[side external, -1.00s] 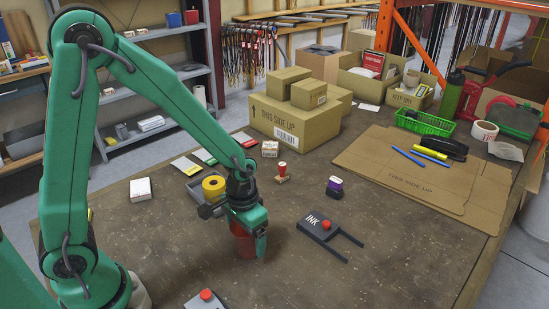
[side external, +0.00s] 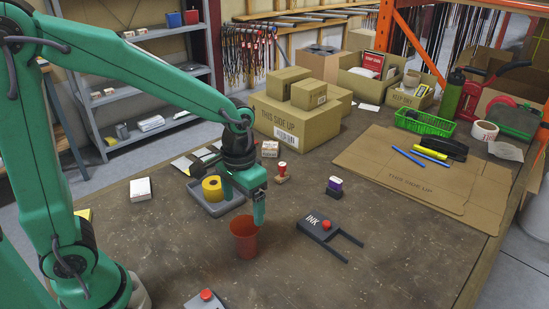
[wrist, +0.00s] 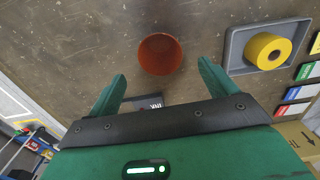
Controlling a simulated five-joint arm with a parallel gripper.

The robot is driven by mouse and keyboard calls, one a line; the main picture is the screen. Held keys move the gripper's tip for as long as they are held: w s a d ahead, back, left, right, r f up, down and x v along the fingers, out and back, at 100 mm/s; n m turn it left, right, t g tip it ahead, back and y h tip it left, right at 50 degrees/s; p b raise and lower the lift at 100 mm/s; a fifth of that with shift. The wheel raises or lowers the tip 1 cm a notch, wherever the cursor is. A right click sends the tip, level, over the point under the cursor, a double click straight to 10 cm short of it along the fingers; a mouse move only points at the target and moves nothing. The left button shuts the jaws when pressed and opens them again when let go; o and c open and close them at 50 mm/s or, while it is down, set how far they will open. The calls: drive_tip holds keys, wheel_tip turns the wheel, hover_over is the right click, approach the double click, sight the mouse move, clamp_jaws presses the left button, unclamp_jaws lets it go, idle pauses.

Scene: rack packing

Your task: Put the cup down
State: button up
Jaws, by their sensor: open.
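The cup (side external: 244,240) is orange-red and stands upright on the brown table, with nothing holding it. It also shows in the wrist view (wrist: 160,54), seen from above with its open mouth up, just beyond my fingertips. My gripper (side external: 245,207) is open and empty, raised above the cup and apart from it. In the wrist view my gripper's two green fingers (wrist: 161,76) are spread wide, one to each side of the cup.
A grey tray (side external: 219,207) with a yellow tape roll (side external: 212,188) lies behind the cup. A black ink pad (side external: 318,227) lies to its right, and stamps stand farther back. Cardboard boxes (side external: 290,122) stand behind. The table in front of the cup is mostly clear.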

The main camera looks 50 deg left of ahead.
drive_tip(key=shift+r, duration=1)
drive_tip(key=s+a+r+t, duration=0.5)
drive_tip(key=s+a+r, duration=0.1)
drive_tip(key=s+r, duration=0.3)
drive_tip(key=shift+s+t, duration=0.3)
drive_tip(key=shift+s, duration=0.25)
drive_tip(key=shift+r, duration=0.1)
idle(0.9)
